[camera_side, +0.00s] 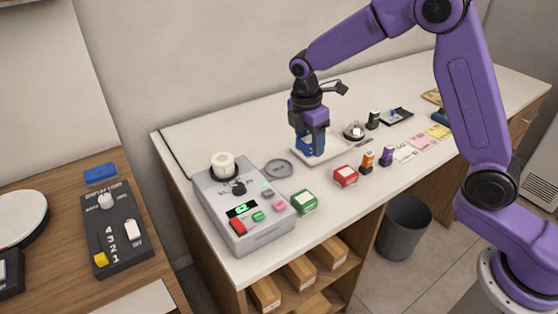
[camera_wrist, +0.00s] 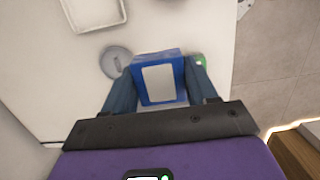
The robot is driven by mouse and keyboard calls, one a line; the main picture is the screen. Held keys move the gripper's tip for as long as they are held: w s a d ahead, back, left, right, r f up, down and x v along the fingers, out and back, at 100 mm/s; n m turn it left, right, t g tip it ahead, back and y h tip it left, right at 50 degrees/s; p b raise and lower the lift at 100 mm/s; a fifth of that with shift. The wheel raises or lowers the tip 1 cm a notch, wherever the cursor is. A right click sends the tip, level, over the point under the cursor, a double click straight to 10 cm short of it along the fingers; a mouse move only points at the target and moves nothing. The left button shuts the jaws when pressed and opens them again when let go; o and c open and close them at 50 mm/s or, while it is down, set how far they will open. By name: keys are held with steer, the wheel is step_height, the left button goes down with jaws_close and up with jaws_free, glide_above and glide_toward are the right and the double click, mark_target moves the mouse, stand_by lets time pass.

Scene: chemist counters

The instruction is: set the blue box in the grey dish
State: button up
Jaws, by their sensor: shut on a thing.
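The blue box (camera_side: 303,143) is between the fingers of my gripper (camera_side: 311,150), which is shut on it. In the wrist view the blue box (camera_wrist: 170,57) shows a pale face, with a finger on each side. In the side view the fingers hide part of it. The grey dish (camera_side: 278,168) is small, round and shallow, on the white counter, left of the box in the side view. It looks empty. In the wrist view the grey dish (camera_wrist: 114,60) is just left of the box, apart from my gripper. The height of the box is hard to tell.
A grey device (camera_side: 221,203) with buttons and a white roll stands left of the dish. A green box (camera_side: 305,202) and a red box (camera_side: 345,176) are near the front edge. A pale tray (camera_side: 335,152) is behind my gripper. Several small items lie to the right.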

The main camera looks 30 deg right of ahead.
steer(key=w+a+f, duration=0.1)
steer(key=w+f, duration=0.2)
steer(key=w, duration=0.3)
glide_toward(281, 168)
steer(key=shift+s+d+f, duration=0.55)
steer(key=shift+s, duration=0.05)
steer(key=shift+w+a+f, duration=0.1)
steer(key=shift+w+f, duration=0.5)
steer(key=shift+f, duration=1.65)
steer(key=shift+f, duration=0.4)
steer(key=shift+f, duration=0.3)
steer(key=o, duration=1.1)
steer(key=shift+o, duration=0.3)
step_height(281, 168, up, 12)
steer(key=a, duration=0.1)
steer(key=shift+a+r, duration=0.15)
steer(key=shift+a, duration=0.2)
steer(key=shift+r, duration=0.5)
